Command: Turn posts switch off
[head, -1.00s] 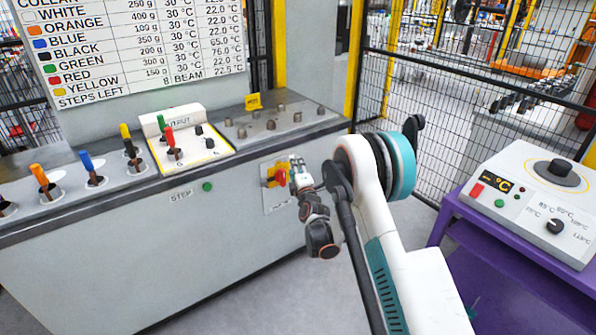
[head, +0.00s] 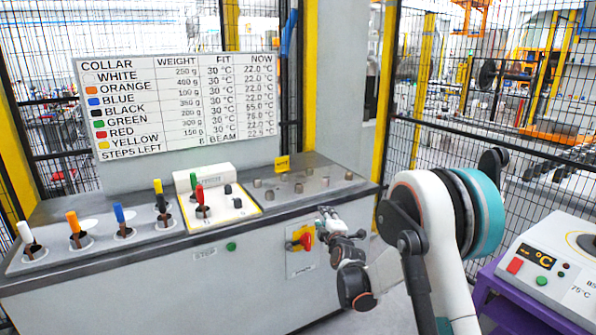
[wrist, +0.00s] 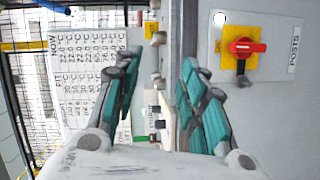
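The posts switch is a red rotary handle (head: 307,241) on a yellow plate, mounted on a pale panel on the grey cabinet's front. In the wrist view the red handle (wrist: 247,47) lies across the picture on its yellow plate, beside a label reading POSTS. My gripper (head: 324,213) is in front of the cabinet, just above and right of the switch in the head view. In the wrist view its teal-padded fingers (wrist: 160,100) are spread apart with nothing between them. The switch is outside the fingers, to their upper right, with no contact seen.
The cabinet top (head: 130,236) carries several coloured levers and a white-and-yellow output box (head: 218,205). A green step button (head: 231,246) is left of the switch. A purple stand with a heater (head: 550,262) is at right. Black mesh fencing stands behind.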

